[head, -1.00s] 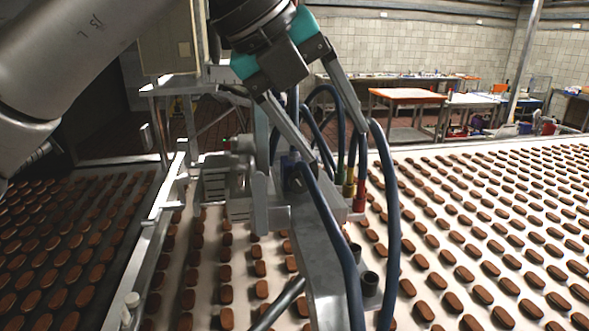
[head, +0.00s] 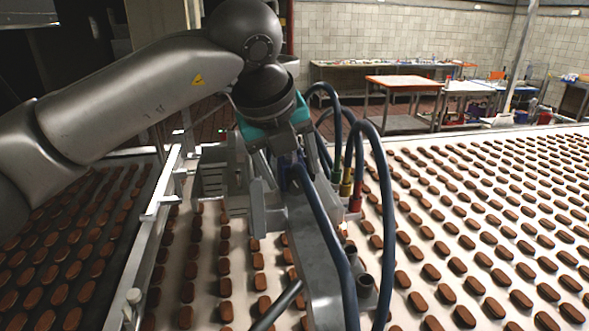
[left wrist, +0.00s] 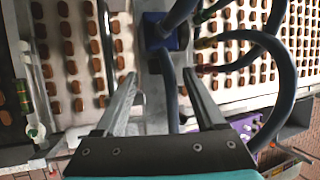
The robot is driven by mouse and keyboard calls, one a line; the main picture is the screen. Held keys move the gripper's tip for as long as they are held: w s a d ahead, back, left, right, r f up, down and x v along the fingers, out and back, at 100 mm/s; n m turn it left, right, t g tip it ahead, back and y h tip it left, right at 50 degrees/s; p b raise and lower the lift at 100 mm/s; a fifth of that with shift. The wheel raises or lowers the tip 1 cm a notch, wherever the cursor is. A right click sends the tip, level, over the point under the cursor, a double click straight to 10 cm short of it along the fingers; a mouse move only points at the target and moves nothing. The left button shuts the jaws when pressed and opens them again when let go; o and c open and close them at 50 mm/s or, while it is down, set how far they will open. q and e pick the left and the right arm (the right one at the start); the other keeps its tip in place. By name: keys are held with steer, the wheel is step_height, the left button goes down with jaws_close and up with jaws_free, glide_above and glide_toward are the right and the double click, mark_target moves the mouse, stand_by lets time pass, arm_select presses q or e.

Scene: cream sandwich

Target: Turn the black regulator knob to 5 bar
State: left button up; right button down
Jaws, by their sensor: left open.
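My left gripper (head: 284,176) is above the grey metal machine head (head: 312,240), pointing down with its fingers apart. In the left wrist view the two fingers (left wrist: 161,85) stand on either side of a blue block (left wrist: 156,38) with dark hoses, and nothing is gripped. The blue block shows only partly in the head view (head: 287,178), behind the gripper. I cannot clearly make out the black regulator knob or any pressure reading; the gripper and hoses cover much of that area. My right gripper is not in view.
Thick blue hoses (head: 385,200) arch close to the right of the gripper, with green, yellow and red fittings below. Rows of brown biscuits lie on the white conveyor (head: 408,262). A metal rail (head: 150,225) runs at left. Tables (head: 410,83) stand far back.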

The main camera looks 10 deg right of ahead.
mark_target(296, 183)
arm_select(q)
steer(key=shift+x, duration=1.45)
steer(key=shift+c, duration=0.2)
jaws_close()
